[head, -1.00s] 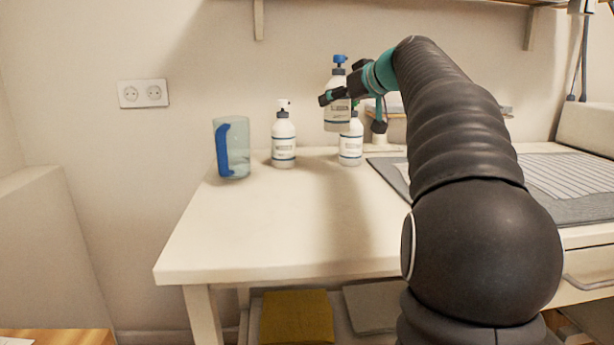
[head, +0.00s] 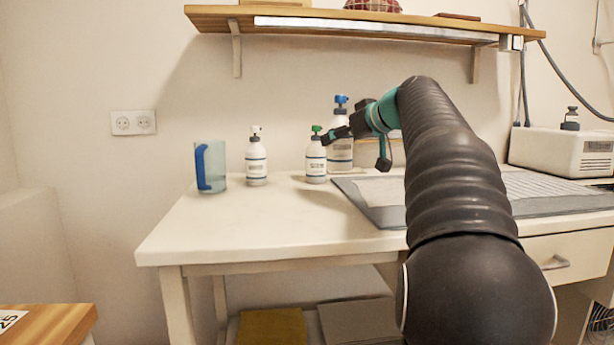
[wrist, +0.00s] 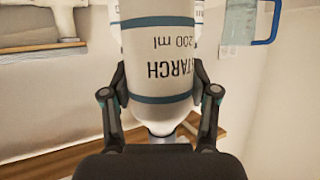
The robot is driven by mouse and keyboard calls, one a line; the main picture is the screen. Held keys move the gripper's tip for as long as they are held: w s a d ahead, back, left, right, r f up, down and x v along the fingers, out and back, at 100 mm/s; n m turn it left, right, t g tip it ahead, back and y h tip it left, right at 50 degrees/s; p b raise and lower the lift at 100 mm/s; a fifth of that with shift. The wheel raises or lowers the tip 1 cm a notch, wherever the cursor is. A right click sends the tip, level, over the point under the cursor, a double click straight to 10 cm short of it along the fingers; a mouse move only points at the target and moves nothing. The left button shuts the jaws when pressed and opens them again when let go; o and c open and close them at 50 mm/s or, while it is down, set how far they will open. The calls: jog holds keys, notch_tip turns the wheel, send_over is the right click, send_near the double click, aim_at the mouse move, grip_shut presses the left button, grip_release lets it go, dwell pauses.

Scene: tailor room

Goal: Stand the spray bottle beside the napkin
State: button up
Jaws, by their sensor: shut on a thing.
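My gripper (head: 338,134) is shut on a white spray bottle (head: 340,155) with a blue top. The bottle is roughly upright, at the back of the white table, right of the green-topped bottle; I cannot tell whether its base touches anything. In the wrist view the fingers (wrist: 160,85) close on both sides of the bottle (wrist: 158,50), whose dark-banded label reads STARCH, 200 ml, upside down in the picture. I cannot identify the napkin for sure; a folded yellow cloth (head: 272,328) lies on the shelf under the table.
On the white table (head: 270,225) stand a clear mug with a blue handle (head: 212,168), a white-topped bottle (head: 256,162) and a green-topped bottle (head: 316,162). A grey mat (head: 365,208) lies to the right. The front left is clear. A wooden surface (head: 50,325) shows at lower left.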

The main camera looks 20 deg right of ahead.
aim_at(333, 161)
jog(key=shift+w+a+f+b, duration=0.15)
jog(key=shift+w+a+f, duration=0.6)
jog(key=shift+f, duration=0.5)
jog(key=shift+w+a+f+b, duration=0.2)
jog(key=shift+w+a+f, duration=0.35)
jog(key=shift+w+f, duration=0.55)
jog(key=shift+w+a+f+b, duration=0.15)
jog(key=shift+w+a+f, duration=0.5)
jog(key=shift+f, duration=0.75)
jog(key=shift+f+b, duration=0.2)
jog(key=shift+b, duration=0.1)
jog(key=o, duration=1.6)
jog(key=shift+c, duration=0.2)
jog(key=shift+s+r+p, duration=0.2)
jog(key=shift+r+p, duration=0.05)
jog(key=shift+p, duration=0.05)
jog(key=b+v, duration=0.1)
jog(key=v, duration=1)
jog(key=shift+s+d+r, duration=0.15)
jog(key=shift+s, duration=0.15)
